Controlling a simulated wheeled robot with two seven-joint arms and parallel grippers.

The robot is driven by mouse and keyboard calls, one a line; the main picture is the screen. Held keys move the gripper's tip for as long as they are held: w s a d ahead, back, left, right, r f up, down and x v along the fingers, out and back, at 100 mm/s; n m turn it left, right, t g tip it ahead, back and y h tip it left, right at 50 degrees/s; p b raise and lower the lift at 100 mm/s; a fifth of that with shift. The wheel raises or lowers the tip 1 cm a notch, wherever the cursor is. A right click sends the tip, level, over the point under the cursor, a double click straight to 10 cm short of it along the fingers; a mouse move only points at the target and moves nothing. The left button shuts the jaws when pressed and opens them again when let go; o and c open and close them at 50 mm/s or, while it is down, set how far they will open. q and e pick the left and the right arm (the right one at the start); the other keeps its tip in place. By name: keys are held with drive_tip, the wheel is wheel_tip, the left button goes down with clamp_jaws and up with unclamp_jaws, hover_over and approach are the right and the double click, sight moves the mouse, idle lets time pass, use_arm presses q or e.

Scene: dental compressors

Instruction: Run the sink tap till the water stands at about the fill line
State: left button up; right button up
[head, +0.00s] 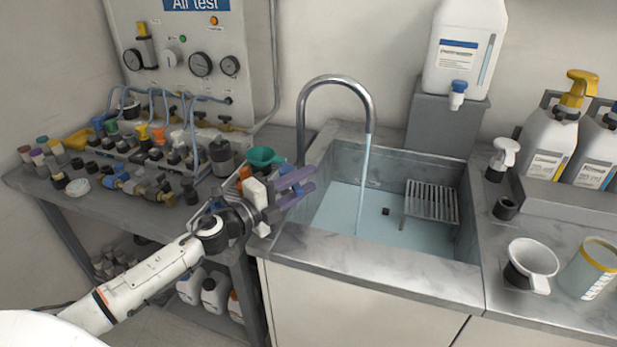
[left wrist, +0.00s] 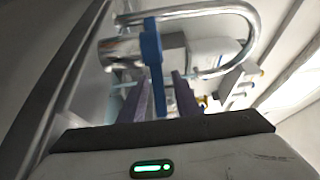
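The curved chrome tap (head: 335,82) stands at the sink's back left, and a water stream (head: 363,180) falls from its spout into the sink (head: 330,165). Pale blue water (head: 335,215) covers the basin floor; I cannot make out a fill line. My left gripper (head: 311,186) is at the sink's left rim, with its two purple fingers apart. In the left wrist view the blue tap lever (left wrist: 152,60) stands upright between the fingers (left wrist: 160,95); I cannot tell whether they touch it. My right gripper is not in view.
A metal rack (head: 432,203) stands in the basin's right side. A white canister (head: 465,45) stands behind the sink. A white scoop (head: 532,258) and a clear beaker (head: 590,268) stand on the right counter. A bench (head: 95,205) crowded with fittings is at left.

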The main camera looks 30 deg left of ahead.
use_arm(q)
drive_tip(key=shift+x, duration=0.8)
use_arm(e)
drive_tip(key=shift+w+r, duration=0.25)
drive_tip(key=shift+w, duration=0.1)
use_arm(q)
drive_tip(key=shift+s, duration=0.1)
drive_tip(key=shift+c, duration=0.5)
clamp_jaws()
drive_tip(key=shift+d, duration=0.1)
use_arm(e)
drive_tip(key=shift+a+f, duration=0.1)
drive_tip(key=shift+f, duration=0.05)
